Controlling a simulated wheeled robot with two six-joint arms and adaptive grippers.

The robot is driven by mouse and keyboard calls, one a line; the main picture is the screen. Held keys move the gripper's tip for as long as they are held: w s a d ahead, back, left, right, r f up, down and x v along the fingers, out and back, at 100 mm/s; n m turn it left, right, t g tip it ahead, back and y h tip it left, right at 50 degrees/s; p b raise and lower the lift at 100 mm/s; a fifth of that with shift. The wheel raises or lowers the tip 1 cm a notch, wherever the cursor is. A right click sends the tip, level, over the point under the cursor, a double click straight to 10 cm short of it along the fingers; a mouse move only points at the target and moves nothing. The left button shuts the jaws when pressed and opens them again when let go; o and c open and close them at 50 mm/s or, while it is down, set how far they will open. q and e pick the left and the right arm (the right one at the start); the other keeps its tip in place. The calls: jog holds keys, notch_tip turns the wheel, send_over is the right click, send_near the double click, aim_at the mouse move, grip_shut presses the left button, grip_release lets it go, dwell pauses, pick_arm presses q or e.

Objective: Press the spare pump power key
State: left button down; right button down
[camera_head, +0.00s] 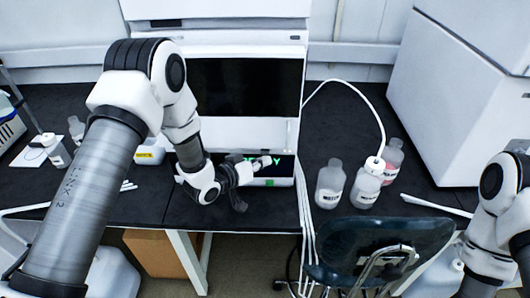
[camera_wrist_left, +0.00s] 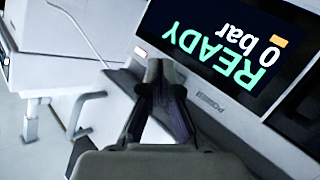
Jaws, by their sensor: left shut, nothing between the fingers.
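My left gripper (camera_wrist_left: 165,70) shows in the left wrist view with its dark fingers together and nothing between them. Its tips appear in front of a pump's front panel, beside the dark display (camera_wrist_left: 215,50), which reads READY and 0 bar upside down. A small label (camera_wrist_left: 210,102) is on the pale strip along the display. In the head view my left arm covers part of this pump's front, with green lettering (camera_head: 247,158) above a small green mark (camera_head: 270,182). My right gripper is out of view.
A tall white instrument (camera_head: 245,45) with a dark window stands above the pump. Several translucent bottles (camera_head: 330,183) stand to the right, one joined to a white tube (camera_head: 365,98). A dark blue chair (camera_head: 380,240) is in front of the black bench (camera_head: 140,207).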

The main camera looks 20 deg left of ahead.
pick_arm(q)
jog(key=s, duration=0.1)
jog(key=s+d, duration=0.1)
jog(key=s, duration=0.3)
jog(key=shift+d, duration=0.25)
dwell(1.4)
